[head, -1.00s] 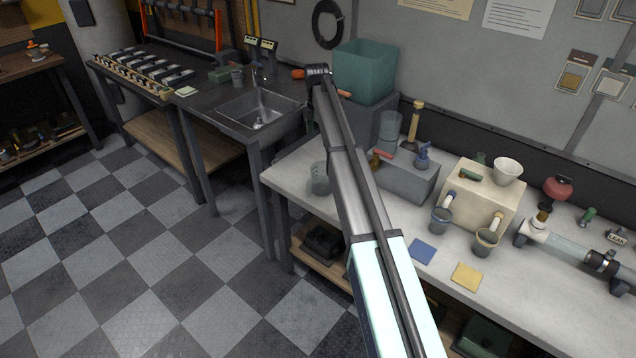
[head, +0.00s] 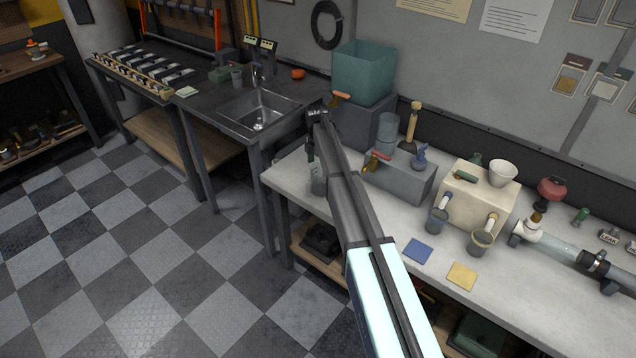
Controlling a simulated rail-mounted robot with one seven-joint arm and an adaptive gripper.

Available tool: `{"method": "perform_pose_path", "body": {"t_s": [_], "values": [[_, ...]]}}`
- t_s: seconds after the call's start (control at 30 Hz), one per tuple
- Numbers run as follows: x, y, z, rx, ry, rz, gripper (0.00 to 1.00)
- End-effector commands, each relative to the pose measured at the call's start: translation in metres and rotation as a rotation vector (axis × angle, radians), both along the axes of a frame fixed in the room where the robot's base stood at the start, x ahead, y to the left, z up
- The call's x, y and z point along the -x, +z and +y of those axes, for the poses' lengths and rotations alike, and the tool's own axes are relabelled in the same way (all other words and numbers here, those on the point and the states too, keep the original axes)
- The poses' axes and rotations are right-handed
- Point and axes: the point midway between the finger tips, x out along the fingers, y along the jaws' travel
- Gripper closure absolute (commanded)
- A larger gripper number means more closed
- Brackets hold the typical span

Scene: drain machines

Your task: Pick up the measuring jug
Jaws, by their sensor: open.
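A clear container that looks like the measuring jug (head: 318,183) stands on the left end of the pale workbench, partly hidden by my arm. My gripper (head: 311,158) hangs down from the end of my arm, at or just above the jug's rim in the picture. It is small and dark here. Its jaws are open, and nothing shows held in it. I cannot tell whether the fingers touch the jug or lie around its wall.
A grey block (head: 402,181) with a clear cylinder (head: 388,127) and taps stands right of the jug. A teal tank (head: 363,72) on a grey stand is behind. A cream box (head: 478,196) with two cups is further right. The sink (head: 262,108) is at left.

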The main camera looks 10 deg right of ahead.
Motion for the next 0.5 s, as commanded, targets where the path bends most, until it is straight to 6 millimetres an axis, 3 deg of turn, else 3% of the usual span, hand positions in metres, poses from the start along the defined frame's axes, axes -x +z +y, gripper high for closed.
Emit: {"method": "perform_pose_path", "body": {"t_s": [0.3,0.5], "values": [[0.002,-0.036,0.000,0.000,0.000,0.001,0.00],[0.002,-0.040,0.000,0.000,0.000,0.000,0.00]]}}
